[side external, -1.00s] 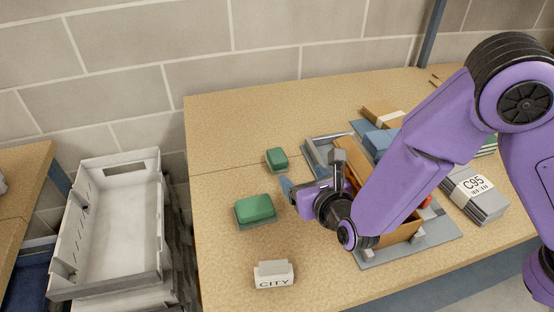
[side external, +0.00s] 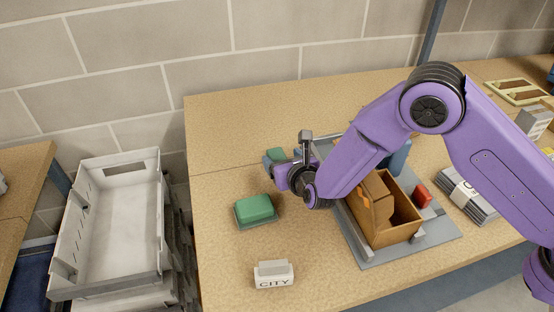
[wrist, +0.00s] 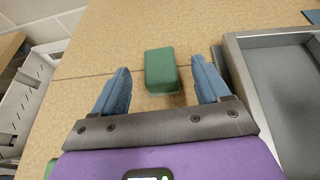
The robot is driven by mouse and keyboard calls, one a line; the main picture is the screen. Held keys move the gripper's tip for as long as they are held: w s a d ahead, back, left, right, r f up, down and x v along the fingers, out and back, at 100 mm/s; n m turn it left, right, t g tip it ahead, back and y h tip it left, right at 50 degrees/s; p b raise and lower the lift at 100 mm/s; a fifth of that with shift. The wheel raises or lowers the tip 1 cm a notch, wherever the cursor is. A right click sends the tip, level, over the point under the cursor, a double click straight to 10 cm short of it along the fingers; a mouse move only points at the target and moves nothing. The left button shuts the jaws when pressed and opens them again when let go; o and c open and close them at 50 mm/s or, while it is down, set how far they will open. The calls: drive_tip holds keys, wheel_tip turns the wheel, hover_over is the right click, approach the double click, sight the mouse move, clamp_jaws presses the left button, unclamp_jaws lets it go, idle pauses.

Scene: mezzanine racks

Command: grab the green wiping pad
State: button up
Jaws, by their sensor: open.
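A small green block (side external: 273,155), which looks like the wiping pad, lies on the wooden table, partly hidden by my gripper in the side view. My gripper (side external: 284,160) is open and empty, its blue fingers close to the block. In the wrist view the block (wrist: 163,70) sits between the lines of the two spread fingers (wrist: 161,78), near the tips, with a gap on each side. I cannot tell how high the fingertips are above the table. A larger green pad (side external: 255,207) lies on a dark base nearer the front; its edge shows at the bottom left of the wrist view.
A grey tray (side external: 365,250) holding a brown box (side external: 390,233) stands right of my gripper; its rim (wrist: 232,65) is close to the right finger. A CITY-labelled block (side external: 273,275) is at the front. White crates (side external: 108,225) stand left of the table. The table's left part is mostly clear.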

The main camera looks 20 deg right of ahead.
sight(278, 156)
drive_tip(key=shift+f+x, duration=0.15)
drive_tip(key=shift+x, duration=1)
drive_tip(key=shift+f+x, duration=0.15)
drive_tip(key=shift+x, duration=0.95)
drive_tip(key=shift+s+a, duration=0.1)
drive_tip(key=c, duration=1.1)
